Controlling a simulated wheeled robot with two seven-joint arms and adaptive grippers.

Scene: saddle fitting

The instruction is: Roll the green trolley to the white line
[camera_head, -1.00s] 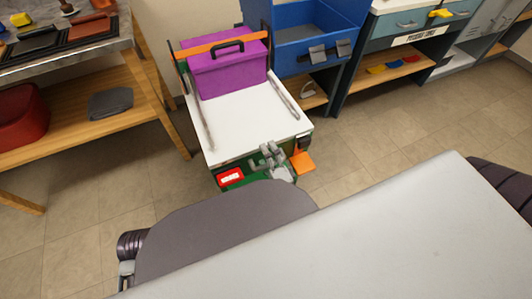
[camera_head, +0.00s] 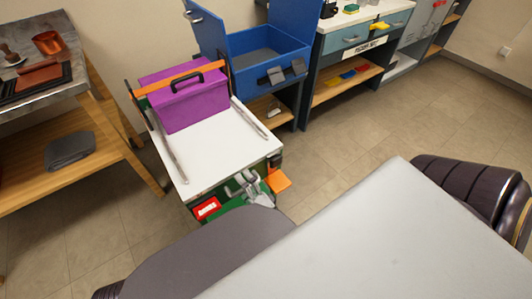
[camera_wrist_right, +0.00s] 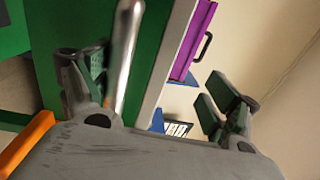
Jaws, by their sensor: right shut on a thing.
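The green trolley (camera_head: 230,214) stands upright with a white top (camera_head: 215,152) and a green front. It also shows as a green panel in the right wrist view (camera_wrist_right: 172,60). A silver handle bar (camera_wrist_right: 126,60) runs along that panel. My right gripper (camera_head: 247,187) is at the trolley's front, shut on the handle; its fingers also show in the right wrist view (camera_wrist_right: 155,95). My left gripper is not in view. No white line shows in these frames.
A purple box (camera_head: 190,103) rides on the trolley. A wooden workbench (camera_head: 60,180) stands at left. A blue bin unit (camera_head: 250,72) and a drawer cabinet (camera_head: 340,42) stand behind and right. Open tiled floor (camera_head: 350,140) lies to the right.

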